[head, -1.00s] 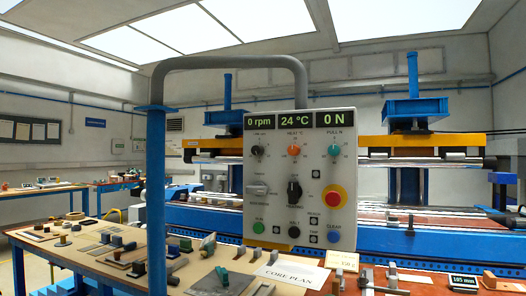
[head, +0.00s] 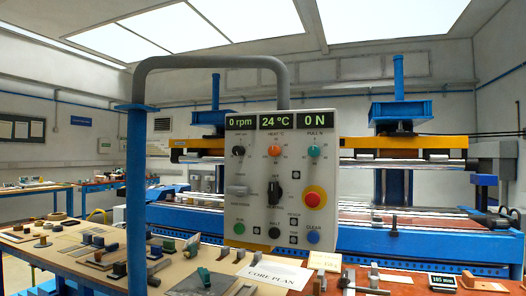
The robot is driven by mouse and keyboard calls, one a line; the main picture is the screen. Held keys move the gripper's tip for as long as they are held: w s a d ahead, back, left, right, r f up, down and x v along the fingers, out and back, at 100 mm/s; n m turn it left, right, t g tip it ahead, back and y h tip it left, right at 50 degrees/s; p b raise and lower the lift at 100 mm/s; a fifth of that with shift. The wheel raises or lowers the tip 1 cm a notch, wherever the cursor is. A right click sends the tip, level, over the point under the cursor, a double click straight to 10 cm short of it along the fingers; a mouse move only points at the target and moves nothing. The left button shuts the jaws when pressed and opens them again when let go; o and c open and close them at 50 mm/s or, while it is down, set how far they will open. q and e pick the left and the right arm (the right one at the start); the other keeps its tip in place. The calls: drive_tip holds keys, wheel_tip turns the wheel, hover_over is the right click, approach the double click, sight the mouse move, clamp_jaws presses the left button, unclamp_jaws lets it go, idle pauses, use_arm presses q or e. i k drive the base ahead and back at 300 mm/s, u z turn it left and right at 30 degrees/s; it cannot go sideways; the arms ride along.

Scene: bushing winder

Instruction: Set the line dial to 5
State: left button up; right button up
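A grey control panel (head: 260,212) hangs from a bent grey pipe in the middle of the head view. Its top left display (head: 240,121) reads 0 rpm. Below that display is a small black dial (head: 238,152) with a pale ring of marks; its label is too small to read surely, and I cannot tell its pointer's setting. An orange dial (head: 274,151) sits under the 24 °C display, and a teal dial (head: 314,152) under the 0 N display. Neither gripper is in view.
The panel also carries a black selector knob (head: 274,191), a red stop button (head: 314,198) on yellow, and a green button (head: 239,228). A blue post (head: 136,190) stands left of it. A cluttered bench (head: 60,262) lies in front, a blue winding machine (head: 420,242) behind.

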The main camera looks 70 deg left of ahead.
sight(238, 150)
drive_tip(key=i, duration=1.15)
drive_tip(key=u, duration=2)
